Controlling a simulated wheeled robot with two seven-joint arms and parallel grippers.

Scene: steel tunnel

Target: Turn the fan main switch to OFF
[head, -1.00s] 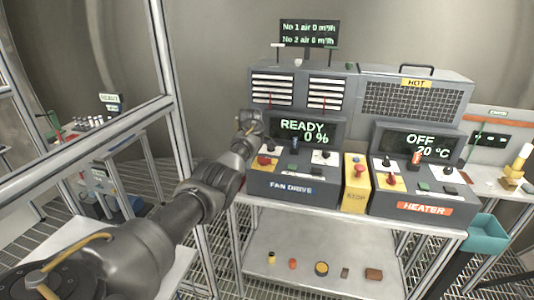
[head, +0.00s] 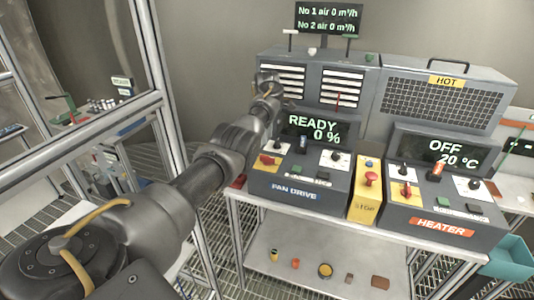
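The FAN DRIVE box (head: 295,195) stands on the bench, and its display (head: 312,130) reads READY and 0 %. On the left of its sloped panel, a red rotary switch (head: 267,160) sits on a yellow plate; it looks like the main switch, but its exact position is too small to read. My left arm reaches in from the lower left. My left gripper (head: 268,84) is in front of the left vent slats, above and apart from the red switch. Its fingers are too small and dark to tell open from shut. My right gripper is out of view.
A yellow STOP box (head: 364,205) with a red button stands right of the fan box. The HEATER box (head: 440,227) beyond it reads OFF and 20 °C. A metal frame post (head: 170,110) stands close left of my arm. Small parts lie on the lower shelf (head: 310,245).

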